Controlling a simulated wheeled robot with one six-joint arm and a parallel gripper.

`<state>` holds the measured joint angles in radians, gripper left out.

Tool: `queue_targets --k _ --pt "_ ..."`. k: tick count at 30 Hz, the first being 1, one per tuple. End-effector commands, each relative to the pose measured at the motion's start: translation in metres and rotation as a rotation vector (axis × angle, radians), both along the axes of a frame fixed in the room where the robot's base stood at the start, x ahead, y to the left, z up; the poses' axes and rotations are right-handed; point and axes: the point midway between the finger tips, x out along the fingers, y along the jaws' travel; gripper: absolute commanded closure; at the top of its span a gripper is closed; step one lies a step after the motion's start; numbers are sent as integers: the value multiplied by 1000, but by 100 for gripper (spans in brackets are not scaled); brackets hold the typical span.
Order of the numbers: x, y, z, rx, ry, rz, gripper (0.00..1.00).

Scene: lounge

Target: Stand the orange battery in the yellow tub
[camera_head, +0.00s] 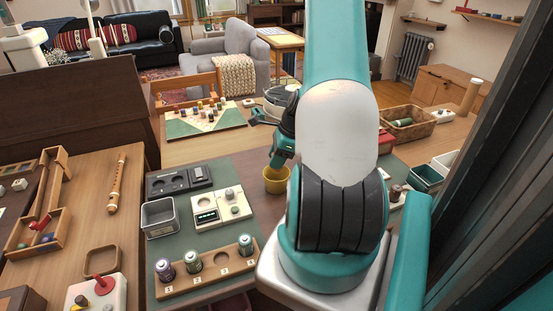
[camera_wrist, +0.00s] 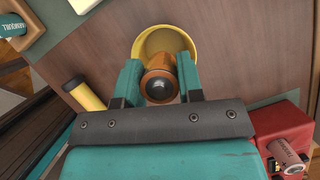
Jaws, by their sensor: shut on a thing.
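The battery is hidden in the head view.
A wooden rack (camera_head: 208,276) with several batteries stands at the front. A grey tin (camera_head: 159,217), a black charger (camera_head: 180,180) and a white device (camera_head: 221,207) sit left of the tub. A yellow cylinder (camera_wrist: 84,94) and red box (camera_wrist: 279,126) flank the gripper in the wrist view.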

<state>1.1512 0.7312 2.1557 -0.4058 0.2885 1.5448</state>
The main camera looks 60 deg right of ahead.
Motion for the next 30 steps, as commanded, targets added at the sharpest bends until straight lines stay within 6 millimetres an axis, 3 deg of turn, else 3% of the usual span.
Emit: queue_targets --k 24,25,27,30 --pt "0 -1 -16 -2 0 0 92" --pt "0 -1 -16 -2 0 0 59" --pt "0 -1 -16 -2 0 0 43" --pt "0 0 -16 -2 0 0 40"
